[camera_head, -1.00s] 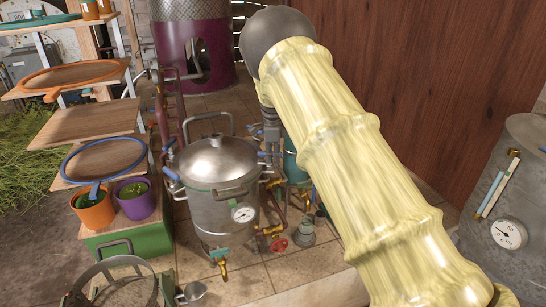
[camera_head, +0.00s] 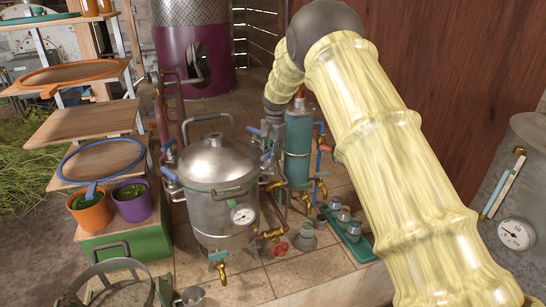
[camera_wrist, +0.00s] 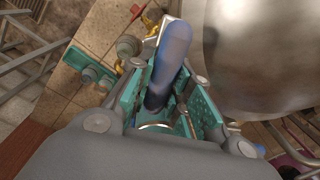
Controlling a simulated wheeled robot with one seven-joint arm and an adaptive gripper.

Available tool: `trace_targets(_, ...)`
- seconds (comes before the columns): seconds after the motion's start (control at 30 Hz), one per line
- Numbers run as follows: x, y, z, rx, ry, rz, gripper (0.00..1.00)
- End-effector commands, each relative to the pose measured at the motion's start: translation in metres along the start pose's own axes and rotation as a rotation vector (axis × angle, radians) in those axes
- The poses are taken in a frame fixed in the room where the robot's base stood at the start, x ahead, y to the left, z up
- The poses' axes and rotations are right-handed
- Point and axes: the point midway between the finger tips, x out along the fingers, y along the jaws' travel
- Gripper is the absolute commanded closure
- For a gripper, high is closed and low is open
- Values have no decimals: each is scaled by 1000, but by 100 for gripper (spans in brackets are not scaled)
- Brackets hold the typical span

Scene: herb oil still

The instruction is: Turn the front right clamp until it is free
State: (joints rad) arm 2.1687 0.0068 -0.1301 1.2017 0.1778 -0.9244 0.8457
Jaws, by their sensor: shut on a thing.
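The steel still pot (camera_head: 222,207) stands on the tiles in the head view, with blue-handled clamps around its lid. My gripper (camera_head: 268,148) is at the right side of the pot's rim. In the wrist view, my gripper (camera_wrist: 166,98) has its teal-padded fingers shut on the blue handle of the front right clamp (camera_wrist: 172,50). The handle sticks out beyond the fingers, beside the pot's curved wall (camera_wrist: 265,55). The clamp's lower part is hidden between the fingers, and I cannot tell how loose it is.
A teal column (camera_head: 298,150) stands close behind my gripper. Brass taps and a red valve wheel (camera_head: 279,249) are low at the pot's right. A teal tray (camera_head: 362,251) with jars lies further right. Shelves and planters stand left.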

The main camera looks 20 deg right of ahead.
Motion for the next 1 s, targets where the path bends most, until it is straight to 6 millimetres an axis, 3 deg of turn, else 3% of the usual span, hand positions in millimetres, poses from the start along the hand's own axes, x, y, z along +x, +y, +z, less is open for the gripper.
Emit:
trace_targets(0.5, 1, -5, 1, -434, -29, -2, 100)
trace_targets(1.0, 2, -6, 3, -603, -41, 1, 100)
